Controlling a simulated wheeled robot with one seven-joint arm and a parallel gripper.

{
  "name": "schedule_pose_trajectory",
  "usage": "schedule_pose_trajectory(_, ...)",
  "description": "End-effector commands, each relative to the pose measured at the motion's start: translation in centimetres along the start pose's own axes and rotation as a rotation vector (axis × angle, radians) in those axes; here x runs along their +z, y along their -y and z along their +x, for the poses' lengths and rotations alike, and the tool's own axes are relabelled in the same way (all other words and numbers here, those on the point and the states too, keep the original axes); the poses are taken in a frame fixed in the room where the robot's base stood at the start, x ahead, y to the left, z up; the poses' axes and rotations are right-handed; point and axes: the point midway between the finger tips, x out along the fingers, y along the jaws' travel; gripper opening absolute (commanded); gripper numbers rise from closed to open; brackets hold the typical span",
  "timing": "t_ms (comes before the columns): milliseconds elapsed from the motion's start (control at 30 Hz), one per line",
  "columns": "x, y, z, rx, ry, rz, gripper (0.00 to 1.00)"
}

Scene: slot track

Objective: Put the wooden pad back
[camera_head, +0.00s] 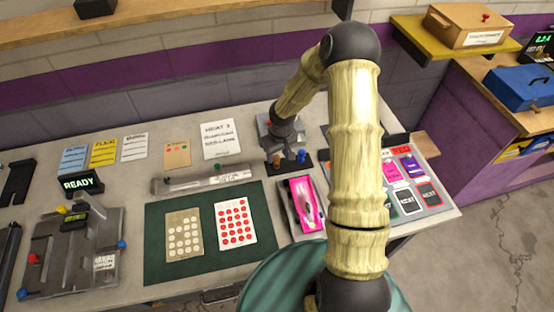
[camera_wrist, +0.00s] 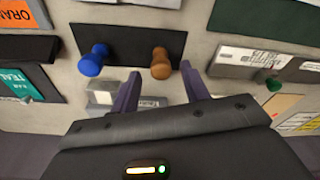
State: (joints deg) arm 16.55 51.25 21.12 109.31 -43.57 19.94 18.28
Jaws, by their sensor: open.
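A wood-coloured knobbed piece (camera_wrist: 161,64), the only wooden-looking one near my gripper, stands on a black plate (camera_wrist: 122,40) beside a blue knobbed piece (camera_wrist: 93,60). I cannot tell for sure that it is the wooden pad. In the wrist view the wood-coloured piece appears just beyond the gap between the fingertips. I cannot tell how far.
A pink car (camera_head: 304,200) sits in a tray in front of the plate. A green mat (camera_head: 206,268) with two dotted cards lies to the left. A grey ruler-like bar (camera_head: 200,181) lies behind it. Coloured labelled cards (camera_head: 412,168) lie right of my arm.

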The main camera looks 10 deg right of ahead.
Motion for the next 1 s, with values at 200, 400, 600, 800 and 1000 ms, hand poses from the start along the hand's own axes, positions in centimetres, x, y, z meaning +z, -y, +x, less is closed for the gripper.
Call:
schedule_pose_trajectory(200,0.0,-0.1,-4.3,0.002,-0.003,0.001,0.46)
schedule_pose_trajectory(400,0.0,-0.1,-7.0,0.002,-0.001,0.002,0.46)
schedule_pose_trajectory(600,0.1,-0.1,-7.5,0.0,0.002,0.001,0.46)
schedule_pose_trajectory(800,0.1,-0.1,-7.5,0.0,0.001,0.001,0.46)
schedule_pose_trajectory(1000,0.1,-0.1,-7.5,0.0,0.001,0.001,0.46)
